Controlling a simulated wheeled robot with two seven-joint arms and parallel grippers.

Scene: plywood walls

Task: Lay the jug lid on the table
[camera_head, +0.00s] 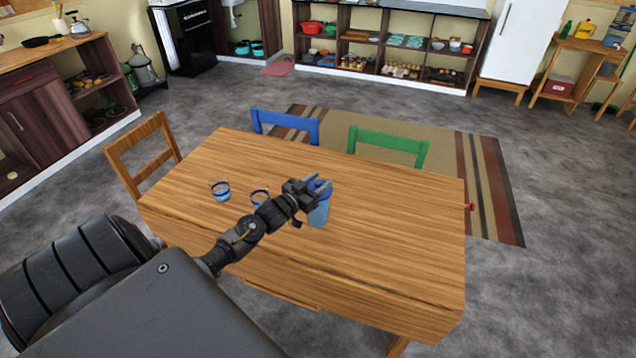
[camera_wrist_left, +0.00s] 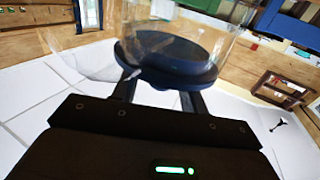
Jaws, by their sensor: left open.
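The jug (camera_head: 319,213) is light blue and stands upright on the wooden table (camera_head: 400,235), near its middle. Its darker blue lid (camera_head: 321,189) is at the top, partly covered by my fingers. My left gripper (camera_head: 318,184) is open at the top of the jug, with its fingers around or beside the lid. In the left wrist view the dark blue round lid (camera_wrist_left: 175,55) lies just beyond the fingers, with clear glass-like walls around it. I cannot tell whether the fingers touch it. My right gripper is not in view.
Two small cups with blue bands, one at the left (camera_head: 220,190) and one nearer the jug (camera_head: 260,198), stand on the table. A blue chair (camera_head: 285,125), a green chair (camera_head: 388,146) and a wooden chair (camera_head: 143,150) surround it. The right part of the tabletop is clear.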

